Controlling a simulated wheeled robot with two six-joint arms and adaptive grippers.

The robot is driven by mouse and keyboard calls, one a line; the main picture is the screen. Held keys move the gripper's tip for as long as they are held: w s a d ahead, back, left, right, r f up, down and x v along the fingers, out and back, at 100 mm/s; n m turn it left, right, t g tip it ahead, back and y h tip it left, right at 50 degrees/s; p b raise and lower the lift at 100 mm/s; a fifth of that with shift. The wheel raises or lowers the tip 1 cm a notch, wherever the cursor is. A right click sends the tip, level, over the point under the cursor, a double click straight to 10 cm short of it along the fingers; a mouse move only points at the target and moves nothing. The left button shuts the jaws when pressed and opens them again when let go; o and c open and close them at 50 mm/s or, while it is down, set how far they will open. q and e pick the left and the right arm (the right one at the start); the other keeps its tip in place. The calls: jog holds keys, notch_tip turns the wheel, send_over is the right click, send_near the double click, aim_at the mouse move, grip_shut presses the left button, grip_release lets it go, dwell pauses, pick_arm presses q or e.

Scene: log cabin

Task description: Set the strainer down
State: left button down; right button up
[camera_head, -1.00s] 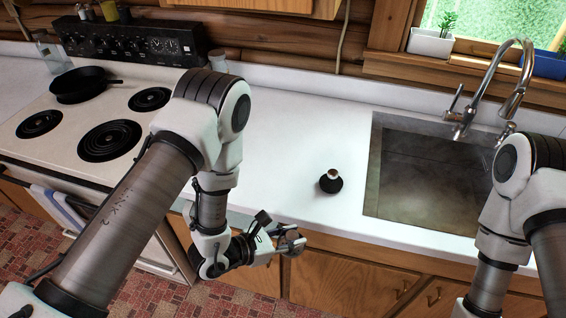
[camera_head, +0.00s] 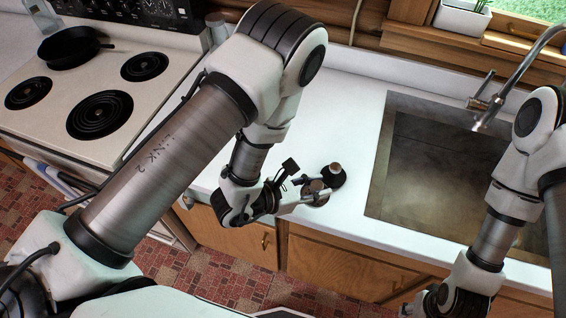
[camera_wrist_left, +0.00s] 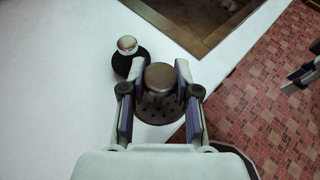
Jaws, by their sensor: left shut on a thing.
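The strainer (camera_wrist_left: 160,108), a dark brown knob on a perforated round base, is between the fingers of my left gripper (camera_wrist_left: 160,85), which is shut on its knob. In the head view my left gripper (camera_head: 314,188) holds the strainer (camera_head: 317,184) at the front part of the white counter (camera_head: 285,120). I cannot tell whether its base touches the counter. Beside it, a black round stopper with a pale-rimmed brown knob (camera_wrist_left: 127,58) stands upright on the counter; it also shows in the head view (camera_head: 335,177). My right gripper is at the bottom right, its fingers unclear.
The sink basin (camera_head: 450,180) with its faucet (camera_head: 515,75) lies to the right. The stove (camera_head: 95,90) with a black pan (camera_head: 68,47) is at the left. The counter's front edge is close to the strainer. The counter behind is clear.

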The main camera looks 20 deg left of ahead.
pick_arm(q)
jog(key=shift+a+f+b, duration=0.35)
jog(key=shift+f+b, duration=0.4)
jog(key=shift+b, duration=0.4)
jog(key=w+a, duration=0.2)
jog(key=w, duration=0.1)
jog(key=shift+a+r, duration=0.3)
jog(key=shift+r, duration=0.05)
jog(key=w+a, duration=0.2)
jog(key=w+a+p, duration=0.1)
jog(key=a, duration=0.2)
jog(key=w+a, duration=0.2)
jog(key=shift+w+a+f+p, duration=0.2)
jog(key=shift+w+a+p, duration=0.1)
jog(key=shift+p, duration=0.1)
jog(key=f, duration=0.1)
jog(key=f+b, duration=0.2)
jog(key=f, duration=0.1)
jog(key=shift+w+a+f, duration=0.1)
jog(key=shift+w, duration=0.35)
pick_arm(e)
jog(key=f, duration=0.4)
jog(key=shift+w+f, duration=0.2)
jog(key=shift+f, duration=0.15)
